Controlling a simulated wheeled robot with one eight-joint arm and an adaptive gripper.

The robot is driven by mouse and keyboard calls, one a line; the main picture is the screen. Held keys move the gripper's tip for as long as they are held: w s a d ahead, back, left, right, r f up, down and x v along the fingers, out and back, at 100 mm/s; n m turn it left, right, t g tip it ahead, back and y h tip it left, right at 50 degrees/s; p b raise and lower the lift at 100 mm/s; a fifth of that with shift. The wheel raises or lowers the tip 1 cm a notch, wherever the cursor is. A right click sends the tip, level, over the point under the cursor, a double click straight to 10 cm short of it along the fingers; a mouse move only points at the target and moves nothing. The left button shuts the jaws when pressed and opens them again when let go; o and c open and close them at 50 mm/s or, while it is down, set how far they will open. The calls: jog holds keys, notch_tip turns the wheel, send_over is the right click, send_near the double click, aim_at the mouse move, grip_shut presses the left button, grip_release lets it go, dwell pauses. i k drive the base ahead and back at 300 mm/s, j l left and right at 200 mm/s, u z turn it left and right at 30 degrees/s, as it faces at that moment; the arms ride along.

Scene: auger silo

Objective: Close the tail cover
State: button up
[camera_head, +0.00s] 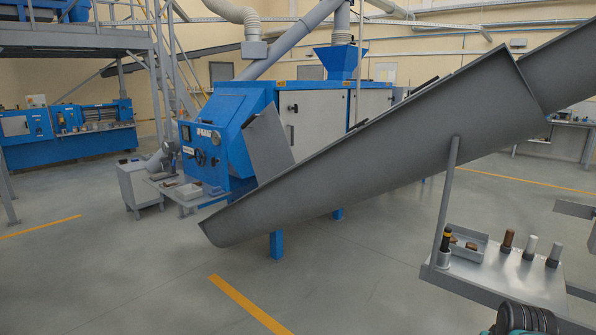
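A long grey auger trough (380,150) slopes from its low end at the lower left up to the upper right. A flat grey plate (268,140) stands raised and tilted at the trough's far edge near the low end, in front of the blue machine. It looks like the tail cover, standing open. The trough's inside and the plate's hinge are hidden from this angle. My gripper cannot be made out. Only a dark ribbed part with teal, likely of my arm, shows at the bottom right edge, well apart from the plate.
A blue and white machine (320,108) stands behind the trough. A grey shelf (500,275) with a small tray (466,249) and several small cylinders is at the lower right, beside a slanted post (447,195). The floor (130,270) at the lower left is clear.

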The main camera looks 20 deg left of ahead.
aim_at(267, 147)
jog(key=i+j, duration=0.15)
jog(key=j, duration=0.2)
jog(key=i+j, duration=0.15)
jog(key=j, duration=0.2)
jog(key=i+j, duration=0.15)
jog(key=j, duration=0.25)
jog(key=i+j, duration=0.15)
jog(key=j, duration=0.2)
jog(key=i+j, duration=0.15)
jog(key=j, duration=0.2)
